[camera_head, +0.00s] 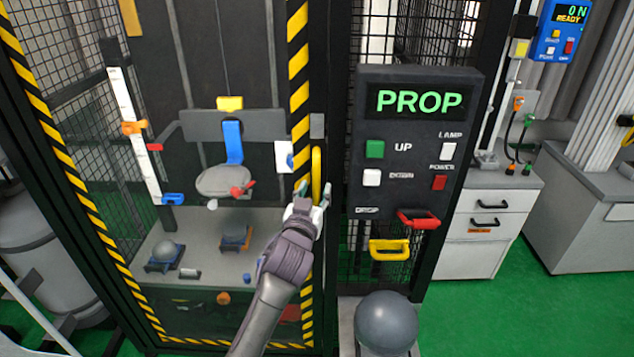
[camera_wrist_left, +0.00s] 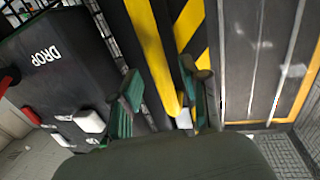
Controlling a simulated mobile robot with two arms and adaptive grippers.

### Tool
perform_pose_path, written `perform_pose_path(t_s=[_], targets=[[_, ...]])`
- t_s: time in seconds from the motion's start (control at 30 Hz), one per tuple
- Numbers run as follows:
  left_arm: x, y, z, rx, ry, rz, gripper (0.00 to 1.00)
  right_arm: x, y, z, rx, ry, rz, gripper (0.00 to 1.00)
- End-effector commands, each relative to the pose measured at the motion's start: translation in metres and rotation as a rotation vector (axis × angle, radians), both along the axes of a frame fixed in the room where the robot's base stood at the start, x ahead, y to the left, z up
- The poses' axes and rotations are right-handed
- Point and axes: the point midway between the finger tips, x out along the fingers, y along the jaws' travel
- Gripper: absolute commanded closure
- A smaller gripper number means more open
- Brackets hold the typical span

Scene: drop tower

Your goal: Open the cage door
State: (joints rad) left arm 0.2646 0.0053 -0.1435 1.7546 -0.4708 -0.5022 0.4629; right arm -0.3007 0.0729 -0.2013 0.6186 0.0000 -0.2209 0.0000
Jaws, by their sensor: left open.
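The cage door (camera_head: 299,62) is a clear panel framed in black and yellow stripes, and it looks shut. A vertical yellow handle (camera_head: 316,168) sits at its right edge, beside the control panel. My left gripper (camera_head: 314,196) is at the lower end of this handle, with its fingers apart. In the left wrist view the yellow handle (camera_wrist_left: 154,58) runs down between the two open fingers (camera_wrist_left: 166,94). I cannot tell whether either finger touches it. The striped door edge (camera_wrist_left: 188,28) lies just beyond. My right gripper is not in view.
A dark control panel (camera_head: 411,118) reading PROP stands just right of the handle, with a red handle (camera_head: 418,219) and a yellow handle (camera_head: 389,249) low down. A grey ball (camera_head: 386,322) sits below it. Green floor (camera_head: 490,318) is clear at the right.

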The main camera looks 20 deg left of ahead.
Motion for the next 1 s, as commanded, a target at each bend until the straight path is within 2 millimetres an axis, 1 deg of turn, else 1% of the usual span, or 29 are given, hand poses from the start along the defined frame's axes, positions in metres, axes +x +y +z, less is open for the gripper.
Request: perform_pose_path(t_s=[0.03,0.1,0.2,0.53,0.57,0.8,0.83,1.0], targets=[[0.008,0.001,0.001,0.001,0.0,0.0,0.55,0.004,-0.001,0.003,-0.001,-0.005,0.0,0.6],[0.015,0.001,0.001,0.0,0.0,0.0,0.55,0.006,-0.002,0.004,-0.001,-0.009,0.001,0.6],[0.022,0.002,0.0,-0.001,0.0,0.0,0.55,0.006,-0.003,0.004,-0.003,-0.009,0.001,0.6],[0.025,0.002,0.0,-0.001,0.0,0.0,0.55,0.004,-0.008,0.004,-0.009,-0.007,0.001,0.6],[0.025,0.002,0.0,-0.001,0.0,0.0,0.58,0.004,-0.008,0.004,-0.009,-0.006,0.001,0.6],[0.025,0.002,0.0,-0.001,0.0,-0.001,0.98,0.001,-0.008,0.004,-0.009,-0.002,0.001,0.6],[0.025,0.002,0.0,-0.001,0.0,-0.001,1.0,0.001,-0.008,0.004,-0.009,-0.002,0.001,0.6],[0.025,0.002,-0.001,-0.001,0.0,-0.001,1.0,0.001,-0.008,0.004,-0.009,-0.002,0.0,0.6]])
